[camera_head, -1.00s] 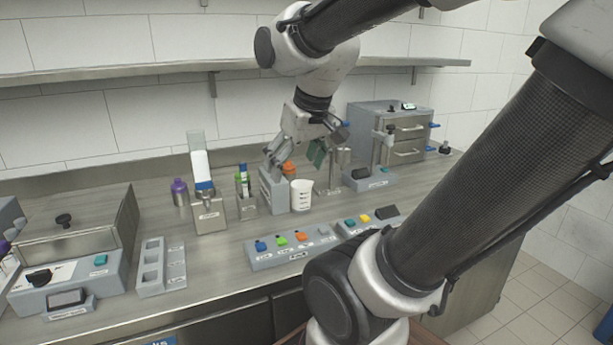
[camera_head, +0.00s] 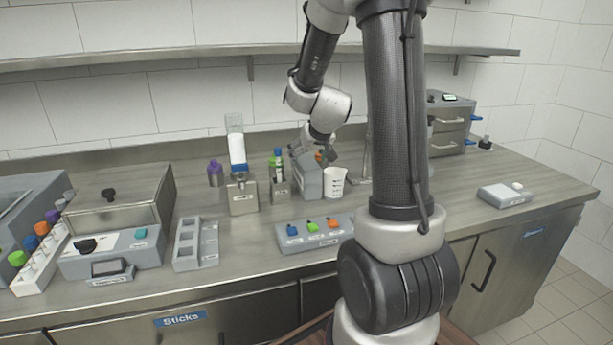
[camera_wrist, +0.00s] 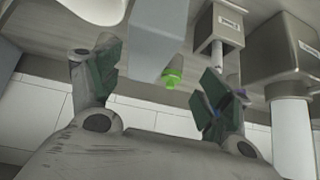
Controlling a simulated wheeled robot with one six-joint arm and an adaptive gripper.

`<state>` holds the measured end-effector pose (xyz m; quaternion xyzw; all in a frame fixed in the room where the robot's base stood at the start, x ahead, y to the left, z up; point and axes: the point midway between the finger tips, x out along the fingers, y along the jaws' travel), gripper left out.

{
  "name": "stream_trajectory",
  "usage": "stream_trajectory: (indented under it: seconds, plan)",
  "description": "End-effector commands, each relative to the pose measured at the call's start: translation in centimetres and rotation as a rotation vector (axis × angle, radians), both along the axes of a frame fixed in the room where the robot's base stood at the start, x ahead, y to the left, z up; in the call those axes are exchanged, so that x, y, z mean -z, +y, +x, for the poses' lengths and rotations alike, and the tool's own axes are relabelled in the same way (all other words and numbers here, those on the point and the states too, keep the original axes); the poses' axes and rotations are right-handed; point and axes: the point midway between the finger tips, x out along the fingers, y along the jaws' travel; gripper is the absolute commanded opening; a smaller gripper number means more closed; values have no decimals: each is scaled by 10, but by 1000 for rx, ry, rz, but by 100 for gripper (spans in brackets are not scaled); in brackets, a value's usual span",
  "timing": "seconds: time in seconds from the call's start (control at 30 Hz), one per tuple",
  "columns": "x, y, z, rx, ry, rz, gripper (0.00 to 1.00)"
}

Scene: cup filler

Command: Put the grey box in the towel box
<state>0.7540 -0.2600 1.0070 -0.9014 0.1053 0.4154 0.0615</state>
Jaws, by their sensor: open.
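A plain grey box (camera_head: 309,178) stands upright on the counter, just left of a white measuring cup. My gripper (camera_head: 318,152) is open above and behind it, partly hidden by my arm. In the wrist view, the grey box (camera_wrist: 158,38) shows between the two spread fingers of my gripper (camera_wrist: 165,78), and I see no grip on it. No container's label reads clearly as a towel box; a metal holder (camera_head: 243,197) with a white roll in it stands to the left and also shows in the wrist view (camera_wrist: 268,55).
The white measuring cup (camera_head: 334,186) is close on the right. A smaller metal holder (camera_head: 279,188) with green and blue items is close on the left. A button panel (camera_head: 313,234) lies in front, and a grey slotted rack (camera_head: 196,245) is further left. The right counter is mostly clear.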

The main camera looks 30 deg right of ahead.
Motion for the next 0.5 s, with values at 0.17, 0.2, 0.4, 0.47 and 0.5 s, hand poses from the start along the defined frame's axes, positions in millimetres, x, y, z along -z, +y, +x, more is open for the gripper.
stream_trajectory:
  seconds: [0.17,0.2,0.4,0.47,0.5]
  plan:
    - [19,-18,11,37,-8,-26,79]
    - [22,-20,13,38,-7,-28,79]
    - [34,-22,24,37,-7,-29,79]
    - [36,-22,26,37,-9,-28,79]
    - [37,-23,28,36,-9,-28,79]
